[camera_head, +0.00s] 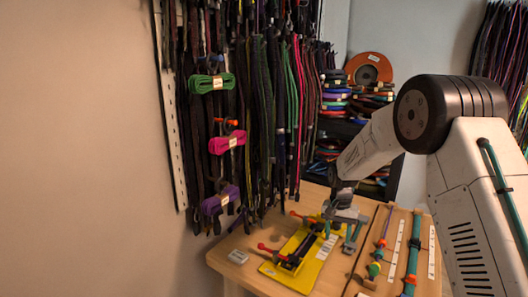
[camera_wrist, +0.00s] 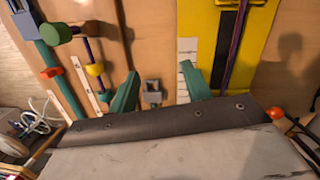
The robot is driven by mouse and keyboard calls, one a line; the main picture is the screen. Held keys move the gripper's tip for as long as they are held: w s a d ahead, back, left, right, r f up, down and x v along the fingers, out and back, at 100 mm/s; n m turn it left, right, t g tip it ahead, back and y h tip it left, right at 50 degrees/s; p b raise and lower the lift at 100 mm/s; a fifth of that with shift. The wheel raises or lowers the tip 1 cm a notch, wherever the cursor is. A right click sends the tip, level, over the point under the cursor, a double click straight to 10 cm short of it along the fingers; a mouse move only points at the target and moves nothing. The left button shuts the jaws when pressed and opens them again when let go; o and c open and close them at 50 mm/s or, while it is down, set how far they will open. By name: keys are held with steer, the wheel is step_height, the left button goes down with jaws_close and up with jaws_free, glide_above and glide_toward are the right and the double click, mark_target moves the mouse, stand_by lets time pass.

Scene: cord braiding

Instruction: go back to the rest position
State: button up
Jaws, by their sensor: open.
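My gripper (camera_head: 341,232) is low over the wooden table in the head view, beside the right edge of a yellow board (camera_head: 312,272). In the wrist view its two teal fingers stand apart and the gripper (camera_wrist: 159,84) is open and empty. A small grey fitting (camera_wrist: 152,93) shows on the table between the fingers. The yellow board (camera_wrist: 203,47) fills the upper right there, with a dark cord (camera_wrist: 232,48) along it. The gripper's height above the table cannot be told.
Right of the gripper lie a purple rod (camera_head: 384,232) and a teal rod (camera_head: 413,252) with coloured clips. A small grey box (camera_head: 238,257) sits at the table's left. Green (camera_head: 205,84), pink (camera_head: 222,144) and purple (camera_head: 214,205) cord bundles hang behind. Free air is above the table.

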steer(key=s+r+n+t, duration=0.1)
steer(key=s+r, duration=0.7)
steer(key=s, duration=0.6)
steer(key=s+d+r+n+t, duration=0.1)
steer(key=s+r, duration=0.6)
steer(key=s, duration=0.8)
steer(key=s+d+r+n, duration=0.1)
steer(key=s+r+n, duration=0.2)
steer(key=s+r, duration=0.5)
steer(key=shift+s+r+t, duration=0.3)
steer(key=shift+s+t, duration=0.1)
steer(key=shift+s, duration=3)
steer(key=shift+d, duration=0.1)
